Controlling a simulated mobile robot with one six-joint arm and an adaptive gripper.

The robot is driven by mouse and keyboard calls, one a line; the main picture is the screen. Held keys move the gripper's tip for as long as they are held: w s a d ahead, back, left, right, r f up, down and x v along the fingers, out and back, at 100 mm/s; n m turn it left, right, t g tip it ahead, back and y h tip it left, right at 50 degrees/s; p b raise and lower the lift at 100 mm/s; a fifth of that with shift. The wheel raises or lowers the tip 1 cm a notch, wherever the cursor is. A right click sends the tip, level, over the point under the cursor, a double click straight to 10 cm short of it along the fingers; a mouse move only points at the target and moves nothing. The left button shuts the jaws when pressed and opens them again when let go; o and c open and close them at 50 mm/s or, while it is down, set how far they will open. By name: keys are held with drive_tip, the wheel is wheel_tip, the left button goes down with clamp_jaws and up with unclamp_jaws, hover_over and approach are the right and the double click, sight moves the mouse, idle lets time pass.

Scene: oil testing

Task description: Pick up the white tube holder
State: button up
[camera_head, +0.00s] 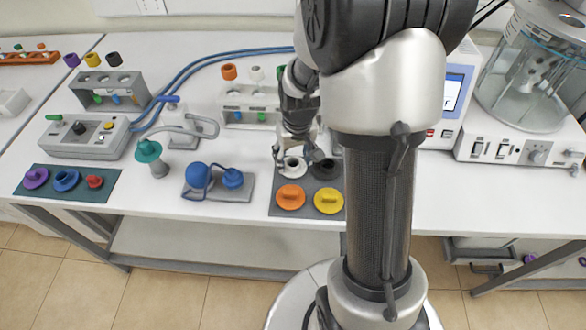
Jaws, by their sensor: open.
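A small white round holder (292,167) with a dark centre sits at the back left of a grey mat (311,211). My gripper (297,156) is open and points down directly over it, with its fingertips close to its sides. I cannot tell whether the fingers touch it. The gripper hides part of its top and back.
Orange (291,197), yellow (328,201) and black (325,169) round pieces share the mat, close to the gripper. A grey stand with blue parts (218,184) is left. A white instrument (447,100) and glass vessel unit (527,140) stand right.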

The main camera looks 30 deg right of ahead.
drive_tip(key=shift+w+f, duration=0.1)
drive_tip(key=shift+f, duration=0.6)
drive_tip(key=c, duration=1.2)
